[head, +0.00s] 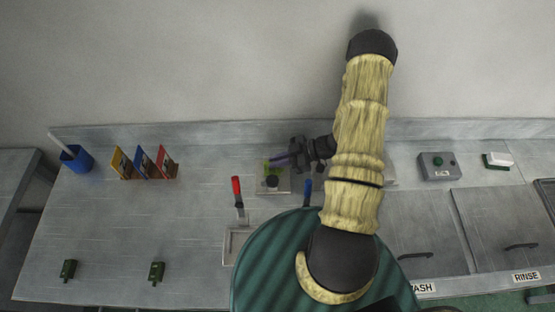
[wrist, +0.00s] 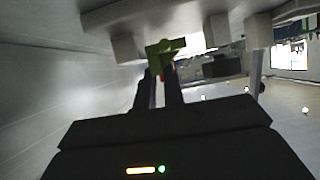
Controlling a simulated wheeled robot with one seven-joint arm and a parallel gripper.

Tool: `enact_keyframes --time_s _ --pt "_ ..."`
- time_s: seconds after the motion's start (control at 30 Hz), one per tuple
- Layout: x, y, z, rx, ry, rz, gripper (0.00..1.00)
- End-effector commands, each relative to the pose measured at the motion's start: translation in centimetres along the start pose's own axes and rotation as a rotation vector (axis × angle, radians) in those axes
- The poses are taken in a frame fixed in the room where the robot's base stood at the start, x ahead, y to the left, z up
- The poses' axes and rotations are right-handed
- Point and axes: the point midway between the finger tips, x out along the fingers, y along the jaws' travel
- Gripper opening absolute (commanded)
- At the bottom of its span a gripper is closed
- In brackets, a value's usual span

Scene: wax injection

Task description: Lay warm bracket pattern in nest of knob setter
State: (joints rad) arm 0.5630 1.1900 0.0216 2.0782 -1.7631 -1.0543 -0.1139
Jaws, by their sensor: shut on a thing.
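My gripper (head: 283,161) is at the back of the bench, reaching left from my arm. In the wrist view my gripper (wrist: 160,76) is shut on the olive-green bracket pattern (wrist: 164,47), which sticks out past the fingertips. The pattern also shows in the head view as a small yellow-green patch (head: 268,165). It is at or just above the knob setter (head: 281,189), a pale block with a dark round knob (head: 271,181). I cannot tell whether the pattern touches the nest; the nest is not clearly visible.
Two dark green pieces (head: 68,270) (head: 157,271) stand at the front left. A red-handled device (head: 238,192) and a blue handle (head: 307,190) are near the setter. Coloured cards (head: 144,163) and a blue cup (head: 76,158) stand at back left. Wash and rinse lids are right.

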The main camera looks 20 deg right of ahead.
Motion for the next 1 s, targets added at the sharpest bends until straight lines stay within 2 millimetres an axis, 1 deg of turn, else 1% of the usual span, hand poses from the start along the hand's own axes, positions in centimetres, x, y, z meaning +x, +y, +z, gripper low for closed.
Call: enact_keyframes --time_s 0.37,0.4,0.47,0.5,0.53,1.0 --pt "0.38 0.02 0.75 0.000 0.000 0.000 0.00" --pt "0.38 0.02 0.76 0.000 0.000 0.000 0.12" --pt "0.35 0.03 0.70 0.000 0.000 0.000 0.24" --pt "0.35 0.05 0.71 0.000 -0.001 0.001 0.32" --pt "0.35 0.07 0.71 0.000 -0.001 0.001 0.36" --pt "0.22 0.40 0.68 -0.004 -0.001 0.009 0.36"
